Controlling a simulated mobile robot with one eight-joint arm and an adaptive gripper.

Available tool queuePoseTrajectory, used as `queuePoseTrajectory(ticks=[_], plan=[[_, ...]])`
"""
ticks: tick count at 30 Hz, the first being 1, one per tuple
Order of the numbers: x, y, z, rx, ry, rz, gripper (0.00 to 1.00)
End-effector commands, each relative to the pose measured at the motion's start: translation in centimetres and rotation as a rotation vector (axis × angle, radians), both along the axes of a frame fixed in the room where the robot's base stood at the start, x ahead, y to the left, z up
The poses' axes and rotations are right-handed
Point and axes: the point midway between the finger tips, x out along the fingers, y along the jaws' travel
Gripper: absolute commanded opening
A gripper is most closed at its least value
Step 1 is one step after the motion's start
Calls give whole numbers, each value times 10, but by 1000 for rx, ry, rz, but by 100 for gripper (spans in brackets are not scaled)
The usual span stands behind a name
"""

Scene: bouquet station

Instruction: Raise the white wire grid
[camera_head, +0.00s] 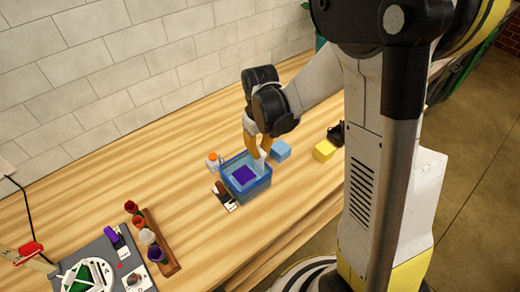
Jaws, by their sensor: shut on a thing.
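My gripper (257,148) points down over the right side of a blue open-topped bin (236,196). It is shut on a small white piece (263,155) that shows at its fingertips. This may be part of the white wire grid, but no wire mesh can be made out at this size. A purple square (244,174) shows inside the bin. The fingers hide the bin's back right corner, and I cannot tell how far the white piece reaches into the bin.
A light blue block (281,150) stands just right of the bin. A small orange-topped bottle (212,161) is at its left. A yellow block (324,150) lies further right. A wooden rack (160,243) with coloured cups is at front left. The table behind the bin is clear.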

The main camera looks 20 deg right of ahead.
Motion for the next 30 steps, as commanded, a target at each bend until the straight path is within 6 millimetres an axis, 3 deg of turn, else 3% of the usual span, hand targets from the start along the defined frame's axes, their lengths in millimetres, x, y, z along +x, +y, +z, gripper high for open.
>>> queuePoseTrajectory(ticks=[10,14,22,23,25,30], plan=[[0,0,70,0,0,0,0],[0,0,79,0,0,0,0],[1,0,78,0,-1,0,0],[1,0,78,0,-1,0,18],[1,0,78,0,-1,0,40],[0,0,78,0,0,0,40]])
